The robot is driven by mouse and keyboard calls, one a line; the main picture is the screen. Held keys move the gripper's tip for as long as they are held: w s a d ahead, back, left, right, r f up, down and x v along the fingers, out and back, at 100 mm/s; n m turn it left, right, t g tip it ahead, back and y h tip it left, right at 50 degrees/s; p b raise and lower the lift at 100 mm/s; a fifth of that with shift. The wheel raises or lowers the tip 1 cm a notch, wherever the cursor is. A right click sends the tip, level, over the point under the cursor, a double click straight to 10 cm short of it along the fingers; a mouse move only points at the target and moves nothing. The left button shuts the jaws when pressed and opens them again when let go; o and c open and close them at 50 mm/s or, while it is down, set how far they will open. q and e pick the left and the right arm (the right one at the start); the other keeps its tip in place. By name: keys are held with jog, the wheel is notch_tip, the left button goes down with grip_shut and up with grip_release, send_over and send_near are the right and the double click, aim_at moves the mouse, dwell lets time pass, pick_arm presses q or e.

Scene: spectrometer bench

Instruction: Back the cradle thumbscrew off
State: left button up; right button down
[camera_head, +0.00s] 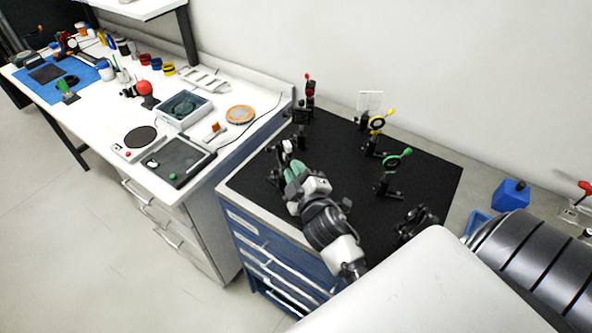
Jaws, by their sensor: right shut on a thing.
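My right gripper (292,172) reaches in from the lower right over the black breadboard top. Its fingers are shut at a small dark-and-white mount (287,148) near the left edge of the board, which I take to be the cradle. The thumbscrew is hidden by the fingers, so I cannot see its thread or how far out it stands. My left gripper is not in view.
The black board (430,180) sits on a blue drawer cabinet (262,258). A white bench (105,112) with trays adjoins at left.

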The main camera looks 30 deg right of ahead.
jog(key=shift+f+n+p, duration=0.15)
jog(key=shift+n+p, duration=0.65)
jog(key=shift+n, duration=7.4)
jog(key=c, duration=1.1)
grip_release()
